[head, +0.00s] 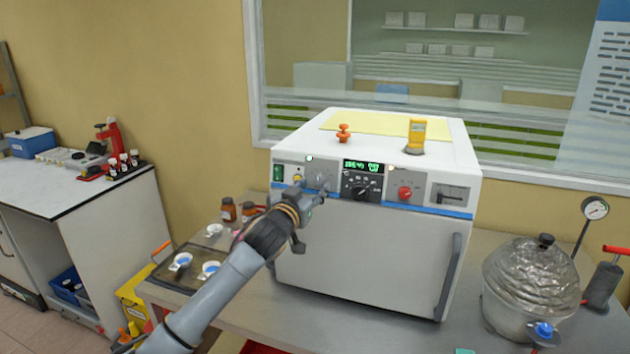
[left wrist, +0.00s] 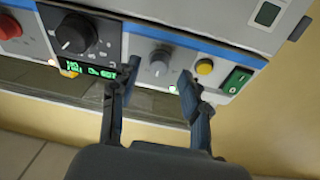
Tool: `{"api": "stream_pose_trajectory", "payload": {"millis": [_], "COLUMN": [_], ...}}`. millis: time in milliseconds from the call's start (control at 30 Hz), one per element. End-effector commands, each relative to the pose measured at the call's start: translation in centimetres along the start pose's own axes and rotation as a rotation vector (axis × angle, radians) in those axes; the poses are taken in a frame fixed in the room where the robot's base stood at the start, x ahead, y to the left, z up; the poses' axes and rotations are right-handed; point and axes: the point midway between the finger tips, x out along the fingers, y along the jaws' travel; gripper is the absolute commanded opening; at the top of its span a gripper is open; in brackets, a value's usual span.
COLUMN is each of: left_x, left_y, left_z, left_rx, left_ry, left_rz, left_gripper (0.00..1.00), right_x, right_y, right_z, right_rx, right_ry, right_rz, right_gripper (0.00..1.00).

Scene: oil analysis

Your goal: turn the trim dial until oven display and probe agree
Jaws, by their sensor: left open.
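The white oven (head: 370,260) stands on the bench with a control strip along its upper front. Its green-lit display (head: 363,166) has digits too small to read surely. A small grey knob (left wrist: 158,62), which looks like the trim dial, sits on the strip between the black dial (head: 361,188) and a yellow button (left wrist: 204,67). My left gripper (left wrist: 160,72) is open, with its fingers on either side of the grey knob; contact cannot be told. A yellow handheld device (head: 417,130), possibly the probe readout, stands on the oven top. My right gripper is not in view.
A red knob (head: 405,193) and a green switch (left wrist: 236,80) are also on the panel. An orange knob-shaped fitting (head: 343,132) stands on the oven top. A foil-covered vessel (head: 530,280) is at right. Brown bottles (head: 229,210) and a tray with small dishes (head: 180,262) lie left.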

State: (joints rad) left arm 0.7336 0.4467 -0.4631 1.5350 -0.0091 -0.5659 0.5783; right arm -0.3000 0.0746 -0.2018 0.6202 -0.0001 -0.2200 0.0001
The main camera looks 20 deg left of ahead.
Motion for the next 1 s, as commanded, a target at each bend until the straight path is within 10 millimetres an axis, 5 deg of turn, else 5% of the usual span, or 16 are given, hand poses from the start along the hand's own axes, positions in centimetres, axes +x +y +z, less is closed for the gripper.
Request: {"api": "stream_pose_trajectory", "payload": {"millis": [567,800,1000], "left_x": [2.1,2.1,2.1], "left_y": [0.0,0.0,0.0], "left_z": [0.0,0.0,0.0], "left_rx": [0.001,0.001,-0.004], "left_ry": [0.000,0.001,0.001], "left_rz": [0.000,0.000,-0.001], "left_gripper": [0.46,0.01,0.00], "right_x": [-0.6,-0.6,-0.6], "right_y": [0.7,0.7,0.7], "right_z": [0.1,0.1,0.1], "right_rx": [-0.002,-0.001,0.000], "right_ry": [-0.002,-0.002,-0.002], "right_rz": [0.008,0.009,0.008], "right_gripper": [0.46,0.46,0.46]}}
